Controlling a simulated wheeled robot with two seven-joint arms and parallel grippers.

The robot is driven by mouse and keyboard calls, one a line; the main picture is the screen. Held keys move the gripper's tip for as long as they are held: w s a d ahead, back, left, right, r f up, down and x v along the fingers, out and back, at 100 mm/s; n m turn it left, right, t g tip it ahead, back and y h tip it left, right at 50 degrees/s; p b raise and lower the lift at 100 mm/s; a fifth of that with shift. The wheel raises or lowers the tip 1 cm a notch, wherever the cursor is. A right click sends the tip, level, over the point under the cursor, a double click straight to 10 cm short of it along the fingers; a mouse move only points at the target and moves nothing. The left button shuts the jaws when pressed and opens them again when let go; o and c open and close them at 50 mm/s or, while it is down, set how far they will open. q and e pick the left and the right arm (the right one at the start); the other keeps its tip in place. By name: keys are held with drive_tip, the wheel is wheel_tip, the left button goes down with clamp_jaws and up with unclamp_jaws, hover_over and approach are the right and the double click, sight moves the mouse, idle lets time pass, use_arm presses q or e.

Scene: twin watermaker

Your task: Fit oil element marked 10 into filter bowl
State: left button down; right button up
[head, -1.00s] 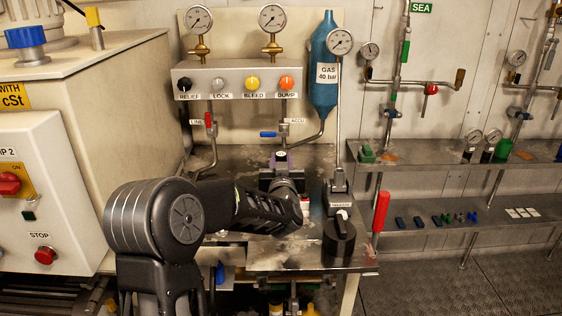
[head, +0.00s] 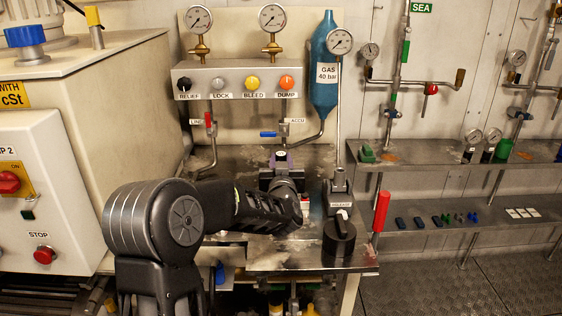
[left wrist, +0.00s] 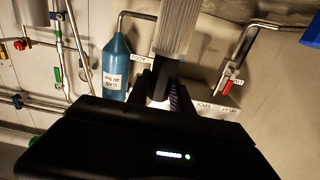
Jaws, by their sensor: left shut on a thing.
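My left gripper (head: 281,170) is over the metal bench, seen past my forearm. It is shut on a pale, pleated cylinder (left wrist: 177,28), which looks like an oil element. In the left wrist view this cylinder sticks out beyond the dark fingers (left wrist: 162,90). No number 10 can be read. I cannot make out the filter bowl in either view. My right gripper is not in view.
A gauge panel (head: 238,81) and a blue gas bottle (head: 324,75) stand behind the bench (head: 262,262). A black hand pump (head: 339,238) with a red-handled lever (head: 381,212) is to the right. Shelves (head: 470,212) with small parts lie further right.

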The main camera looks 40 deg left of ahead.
use_arm(q)
drive_tip(key=shift+f+b, duration=3.2)
drive_tip(key=shift+f, duration=0.45)
drive_tip(key=shift+r, duration=0.2)
drive_tip(key=shift+r+p, duration=2.5)
drive_tip(key=shift+r, duration=0.75)
